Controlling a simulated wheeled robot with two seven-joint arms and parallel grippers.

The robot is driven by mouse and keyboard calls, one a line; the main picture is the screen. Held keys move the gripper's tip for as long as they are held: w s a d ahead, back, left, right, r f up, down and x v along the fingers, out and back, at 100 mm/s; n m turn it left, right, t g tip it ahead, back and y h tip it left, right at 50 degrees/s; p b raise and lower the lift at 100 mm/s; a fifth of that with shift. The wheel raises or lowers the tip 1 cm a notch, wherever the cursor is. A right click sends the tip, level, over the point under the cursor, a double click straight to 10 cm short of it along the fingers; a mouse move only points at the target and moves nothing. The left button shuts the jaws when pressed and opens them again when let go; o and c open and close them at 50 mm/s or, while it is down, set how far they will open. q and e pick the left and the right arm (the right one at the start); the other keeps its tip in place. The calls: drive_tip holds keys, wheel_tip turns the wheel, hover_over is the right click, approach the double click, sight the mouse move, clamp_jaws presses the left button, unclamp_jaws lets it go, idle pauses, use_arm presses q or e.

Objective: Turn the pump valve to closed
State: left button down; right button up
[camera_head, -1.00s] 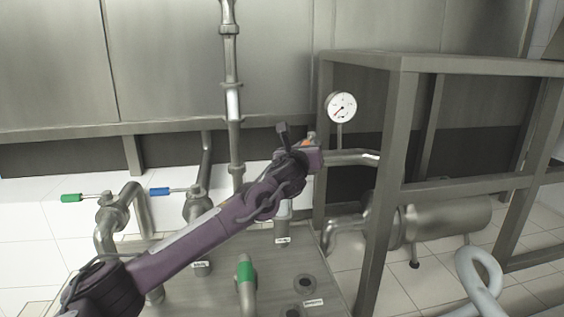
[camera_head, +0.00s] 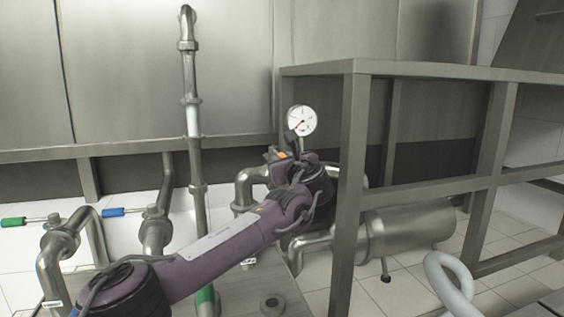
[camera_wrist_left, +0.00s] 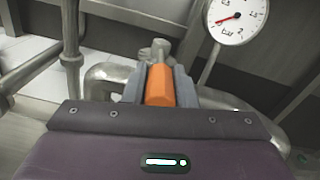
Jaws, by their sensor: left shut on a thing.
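The pump valve's orange handle (camera_wrist_left: 159,86) sits between the two grey fingers of my left gripper (camera_wrist_left: 158,80) in the left wrist view, and the fingers are shut on it. The handle points away from the camera toward a metal valve body (camera_wrist_left: 160,52). In the head view a bit of orange (camera_head: 281,155) shows at the tip of my left gripper (camera_head: 276,154), left of the frame post. My purple left arm comes in from the lower left and hides part of the piping behind it. My right gripper is in neither view.
A round pressure gauge (camera_head: 302,120) stands just behind the gripper. A grey steel frame post (camera_head: 349,190) is close to the right of my wrist. Green (camera_head: 13,222) and blue (camera_head: 114,212) valve handles stick out on pipes at the left. A metal pump cylinder (camera_head: 412,232) lies behind the frame.

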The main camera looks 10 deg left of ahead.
use_arm(q)
drive_tip(key=c, duration=1.5)
unclamp_jaws()
drive_tip(key=o, duration=0.3)
drive_tip(key=shift+w+d, duration=0.1)
drive_tip(key=shift+s+d, duration=0.1)
drive_tip(key=shift+s, duration=0.25)
drive_tip(key=shift+b+v, duration=1)
drive_tip(key=shift+v, duration=2.55)
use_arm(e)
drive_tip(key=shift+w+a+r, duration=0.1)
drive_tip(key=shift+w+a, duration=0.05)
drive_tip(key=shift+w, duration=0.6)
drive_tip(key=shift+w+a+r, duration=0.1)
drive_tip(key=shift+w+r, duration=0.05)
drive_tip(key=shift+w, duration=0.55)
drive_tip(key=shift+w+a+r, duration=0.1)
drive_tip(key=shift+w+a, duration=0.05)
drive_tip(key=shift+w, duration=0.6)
